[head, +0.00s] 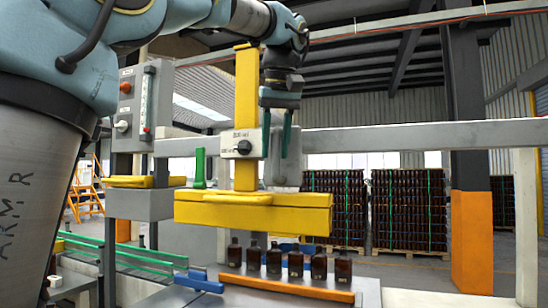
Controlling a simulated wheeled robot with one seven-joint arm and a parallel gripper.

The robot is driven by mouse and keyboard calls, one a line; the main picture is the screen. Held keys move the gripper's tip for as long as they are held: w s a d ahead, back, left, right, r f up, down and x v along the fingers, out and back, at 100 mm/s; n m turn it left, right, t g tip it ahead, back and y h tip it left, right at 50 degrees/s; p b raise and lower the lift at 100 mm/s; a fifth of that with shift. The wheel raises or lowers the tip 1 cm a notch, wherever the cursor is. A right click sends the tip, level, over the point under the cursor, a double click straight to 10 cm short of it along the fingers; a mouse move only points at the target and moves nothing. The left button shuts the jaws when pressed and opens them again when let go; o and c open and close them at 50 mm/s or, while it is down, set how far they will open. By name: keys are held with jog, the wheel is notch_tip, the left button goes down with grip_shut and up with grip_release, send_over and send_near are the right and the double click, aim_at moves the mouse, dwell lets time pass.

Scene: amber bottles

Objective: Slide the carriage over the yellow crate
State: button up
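The carriage (241,145) is a pale block with a dark knob on the horizontal rail, with a yellow upright post through it. A wide yellow head (253,213) hangs below it, above a row of amber bottles (295,263). My gripper (277,150) points down just right of the carriage, at a grey upright piece (289,172). Its two greenish fingers stand apart around or in front of that piece; I cannot tell whether they grip it. I cannot clearly make out a yellow crate.
The pale rail (400,137) runs on to the right, clear of objects. A control box (138,105) stands on the left above a grey housing (140,204). An orange guide bar (290,289) lies before the bottles. Stacked bottle pallets (409,208) stand behind.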

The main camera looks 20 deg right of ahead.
jog(key=shift+x, duration=1.2)
jog(key=shift+c, duration=0.4)
grip_shut()
